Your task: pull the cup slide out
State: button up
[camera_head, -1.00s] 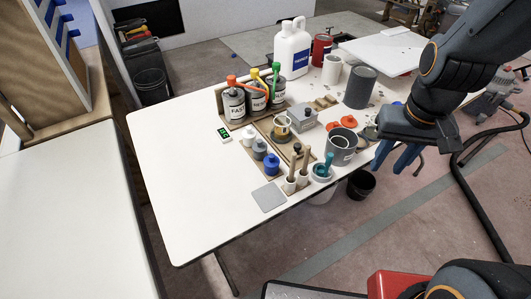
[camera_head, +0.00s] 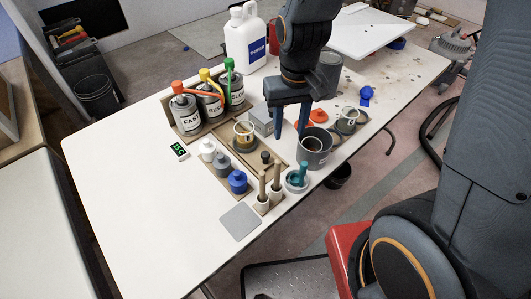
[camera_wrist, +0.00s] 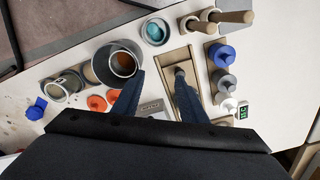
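The cup slide (camera_head: 262,170) is a tan wooden strip in a low-framed track on the table, with a dark round knob (camera_head: 265,157) near its front end. A small cup with a yellowish band (camera_head: 244,141) stands at the track's far end. In the wrist view the slide (camera_wrist: 177,58) and knob (camera_wrist: 180,72) show between the blue fingers, close to the right fingertip. The cup is hidden there. My gripper (camera_head: 291,132) points down above the table, right of the slide in the head view. It is open and empty; the wrist view also shows its spread fingers (camera_wrist: 161,78).
A grey can (camera_head: 315,151), orange lids (camera_head: 318,115) and a grey box (camera_head: 262,121) crowd the gripper. Brushes in white holders (camera_head: 268,192) and a teal-handled pot (camera_head: 298,182) stand at the front. The table's left side is clear.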

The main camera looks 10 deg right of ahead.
jog(key=n+b, duration=0.1)
send_over(266, 155)
jog(key=shift+g, duration=0.3)
notch_tip(266, 155, down, 5)
jog(key=shift+w+d+f, duration=0.1)
jog(key=shift+f, duration=0.05)
jog(key=shift+a+f, duration=0.2)
jog(key=shift+f, duration=0.05)
jog(key=shift+d+f, duration=0.1)
jog(key=shift+f, duration=3.55)
grip_shut()
